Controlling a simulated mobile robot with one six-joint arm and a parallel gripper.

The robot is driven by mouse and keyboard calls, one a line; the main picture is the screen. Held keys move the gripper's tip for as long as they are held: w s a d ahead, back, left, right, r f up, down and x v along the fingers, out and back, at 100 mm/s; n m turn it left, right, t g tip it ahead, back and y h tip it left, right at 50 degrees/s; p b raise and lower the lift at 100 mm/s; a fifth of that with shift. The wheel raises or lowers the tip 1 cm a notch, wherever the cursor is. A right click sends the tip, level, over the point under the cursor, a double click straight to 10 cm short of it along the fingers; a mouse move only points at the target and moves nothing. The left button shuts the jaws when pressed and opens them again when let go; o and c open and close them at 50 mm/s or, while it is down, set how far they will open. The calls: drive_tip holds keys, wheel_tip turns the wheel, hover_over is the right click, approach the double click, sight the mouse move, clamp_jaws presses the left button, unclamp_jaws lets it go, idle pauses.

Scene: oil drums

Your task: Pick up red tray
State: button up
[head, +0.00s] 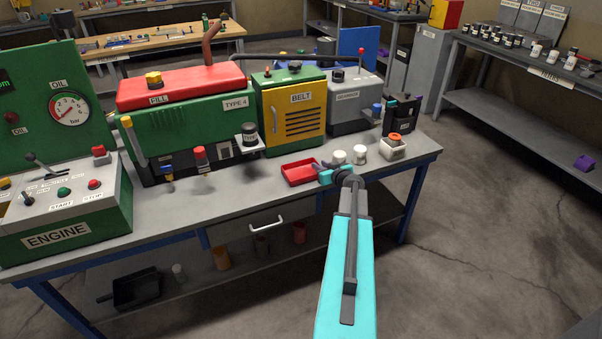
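The red tray (299,174) is small and shallow. It sits on the grey workbench (215,208), in front of the yellow belt cabinet. It looks empty. My gripper (323,171) is at the tray's right side, at the far end of my turquoise arm. It overlaps the tray's right edge in the picture. I cannot tell whether it touches the tray or whether its fingers are open or shut.
Two white-topped jars (360,152) and a white box with an orange ring (393,147) stand right of the gripper. The green engine (190,125) and yellow belt cabinet (290,120) stand behind. The bench top left of the tray is clear.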

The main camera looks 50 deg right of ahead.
drive_tip(key=shift+p+x, duration=0.5)
drive_tip(key=shift+x, duration=1)
clamp_jaws()
